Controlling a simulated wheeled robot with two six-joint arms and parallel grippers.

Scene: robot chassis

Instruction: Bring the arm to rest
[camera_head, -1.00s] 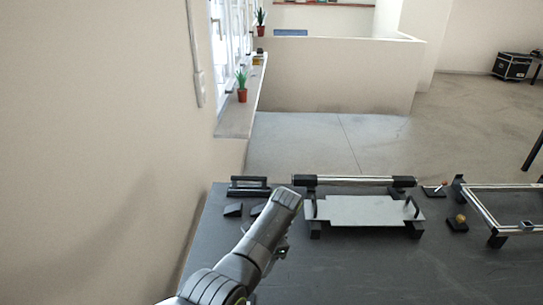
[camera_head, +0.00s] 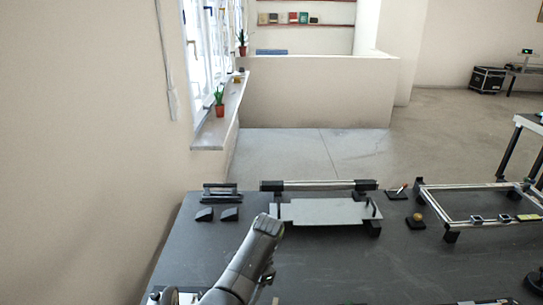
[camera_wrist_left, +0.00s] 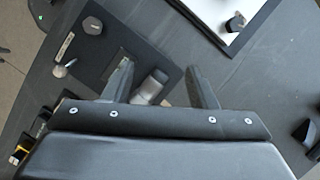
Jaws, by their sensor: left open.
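My left arm (camera_head: 250,260) comes in from the bottom of the head view and reaches up over the dark table (camera_head: 320,262). Its gripper is not clear there. In the left wrist view my left gripper (camera_wrist_left: 158,68) has its two fingers spread apart, with nothing held. Between and beyond the fingers a grey cylindrical piece (camera_wrist_left: 151,84) shows over a dark plate (camera_wrist_left: 95,58). I cannot tell how far below the fingers it is. My right gripper is in neither view.
A grey plate (camera_head: 325,211) with black handles stands beyond the arm's end. Two black wedges (camera_head: 204,215) lie left of it. A metal frame (camera_head: 455,215) and a yellow ball (camera_head: 417,217) are at right. A wall bounds the left side.

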